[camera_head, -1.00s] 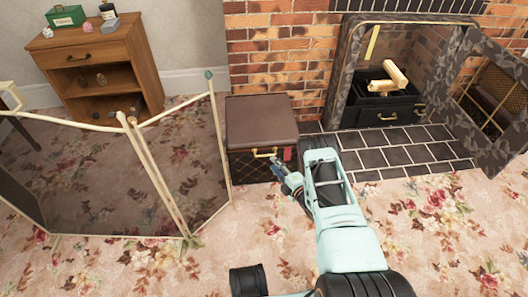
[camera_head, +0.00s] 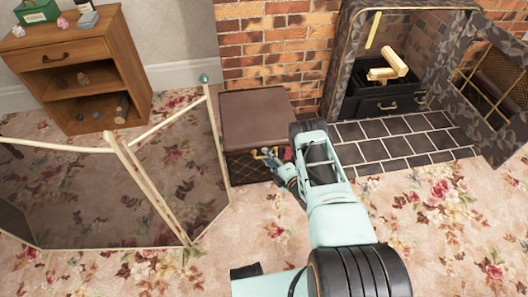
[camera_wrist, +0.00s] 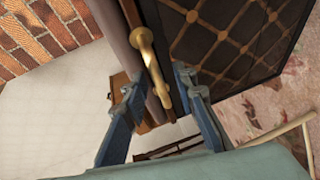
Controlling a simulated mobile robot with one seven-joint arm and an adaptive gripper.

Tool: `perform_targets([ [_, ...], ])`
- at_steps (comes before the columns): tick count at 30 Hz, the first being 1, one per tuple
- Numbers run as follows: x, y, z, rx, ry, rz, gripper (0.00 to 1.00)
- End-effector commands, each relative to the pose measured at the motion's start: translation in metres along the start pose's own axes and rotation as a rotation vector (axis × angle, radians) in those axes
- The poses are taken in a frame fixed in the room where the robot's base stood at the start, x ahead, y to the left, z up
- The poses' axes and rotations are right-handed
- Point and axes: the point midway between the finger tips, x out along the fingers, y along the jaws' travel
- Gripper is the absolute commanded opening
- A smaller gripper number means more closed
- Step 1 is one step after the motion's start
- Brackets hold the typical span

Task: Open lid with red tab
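A chest with a flat brown lid (camera_head: 255,116) and a dark front with a gold lattice pattern (camera_head: 241,168) stands against the brick wall. The lid is shut. A small red tab (camera_head: 288,153) shows at its front right, partly hidden by my arm. A brass handle (camera_wrist: 151,62) is on the chest's front, under the lid edge. My gripper (camera_head: 268,156) is at the chest front by the handle. In the wrist view my gripper (camera_wrist: 157,90) is open, with the handle's lower end in the gap between its blue fingers. Contact cannot be told. The red tab does not show there.
A folding screen (camera_head: 150,185) with a pale frame stands left of the chest. A wooden cabinet (camera_head: 70,62) is behind it. The fireplace (camera_head: 390,85) with an open screen door (camera_head: 500,80) is at right. Flowered carpet (camera_head: 430,230) is free at the front right.

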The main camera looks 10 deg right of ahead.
Motion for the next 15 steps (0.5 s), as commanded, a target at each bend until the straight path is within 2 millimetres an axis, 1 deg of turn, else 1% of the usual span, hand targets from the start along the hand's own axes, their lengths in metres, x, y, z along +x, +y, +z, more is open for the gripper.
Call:
perform_targets([
  [13, -0.0023, -0.0015, -0.0009, 0.000, 0.000, 0.000, 0.26],
  [14, -0.0023, -0.0014, -0.0009, 0.000, 0.000, 0.000, 0.24],
  [15, -0.0023, -0.0014, -0.0009, 0.000, 0.000, 0.000, 0.19],
])
